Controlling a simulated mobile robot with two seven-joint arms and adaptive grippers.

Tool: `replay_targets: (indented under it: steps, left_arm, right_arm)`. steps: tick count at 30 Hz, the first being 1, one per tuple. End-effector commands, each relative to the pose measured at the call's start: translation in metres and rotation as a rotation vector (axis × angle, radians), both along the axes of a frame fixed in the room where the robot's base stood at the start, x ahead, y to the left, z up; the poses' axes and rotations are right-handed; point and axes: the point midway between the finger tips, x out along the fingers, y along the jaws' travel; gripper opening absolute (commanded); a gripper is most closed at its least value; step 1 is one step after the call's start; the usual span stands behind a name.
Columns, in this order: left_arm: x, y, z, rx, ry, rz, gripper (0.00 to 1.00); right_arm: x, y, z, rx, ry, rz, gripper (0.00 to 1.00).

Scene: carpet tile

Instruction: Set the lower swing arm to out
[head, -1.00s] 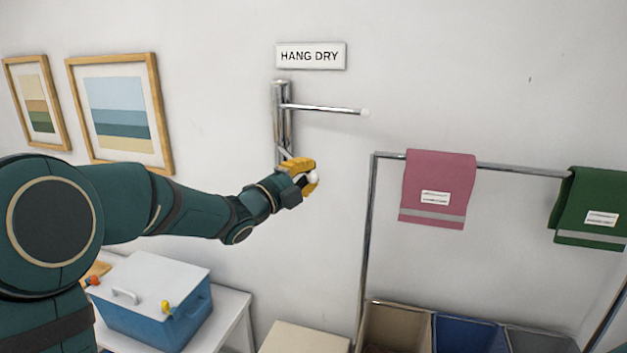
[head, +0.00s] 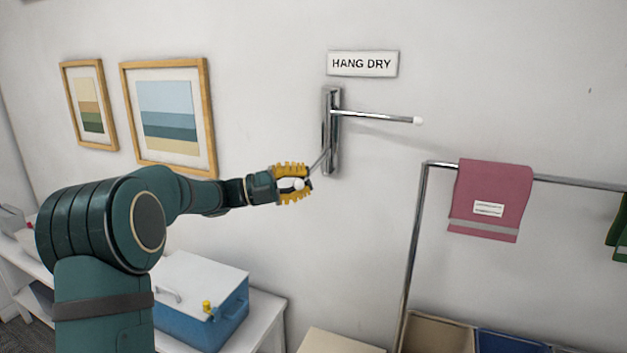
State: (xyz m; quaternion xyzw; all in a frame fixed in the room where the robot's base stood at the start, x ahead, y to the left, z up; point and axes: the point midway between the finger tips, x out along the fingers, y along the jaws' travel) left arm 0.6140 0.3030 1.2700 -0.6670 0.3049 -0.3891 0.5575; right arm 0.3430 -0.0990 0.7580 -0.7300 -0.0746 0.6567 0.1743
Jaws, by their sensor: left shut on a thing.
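A chrome wall bracket (head: 334,150) stands upright on the wall below the "HANG DRY" sign (head: 362,63). Its upper swing arm (head: 375,116) points right and ends in a white tip. Its lower swing arm (head: 321,161) slants down and left from the bracket, pointing out from the wall. My left gripper (head: 293,184), with yellow fingers, is shut on the lower swing arm near its white end, left of the bracket. The fingers partly hide that end. My right gripper is not in view.
A rail (head: 560,182) with a pink towel (head: 488,200) stands at right, above several bins (head: 437,335). A blue cooler (head: 215,315) with a white lid sits on a white table at lower left. Two framed pictures (head: 170,120) hang left of my gripper.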

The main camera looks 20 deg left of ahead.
Motion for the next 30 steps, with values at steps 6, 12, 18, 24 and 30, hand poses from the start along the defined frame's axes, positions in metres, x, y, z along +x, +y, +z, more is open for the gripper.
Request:
replay_targets:
  steps: [6,12,18,24,30]
  left_arm:
    - [-0.0002,0.0045,0.0015,-0.002,-0.004,-0.026,0.0]
    - [-0.0002,0.0045,0.0018,-0.002,-0.005,-0.028,0.0]
    - [-0.0001,0.0043,0.0019,-0.002,-0.005,-0.027,0.32]
    - [-0.0002,0.0044,0.0011,-0.002,-0.003,-0.027,0.45]
    - [-0.0014,0.0071,0.0,-0.001,-0.002,-0.025,0.45]
  right_arm:
    - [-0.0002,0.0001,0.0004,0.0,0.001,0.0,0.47]
    - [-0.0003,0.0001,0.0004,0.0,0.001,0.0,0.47]
    - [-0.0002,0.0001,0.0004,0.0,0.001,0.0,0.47]
    - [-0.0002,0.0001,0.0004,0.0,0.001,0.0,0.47]
    - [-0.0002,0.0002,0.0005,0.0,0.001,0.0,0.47]
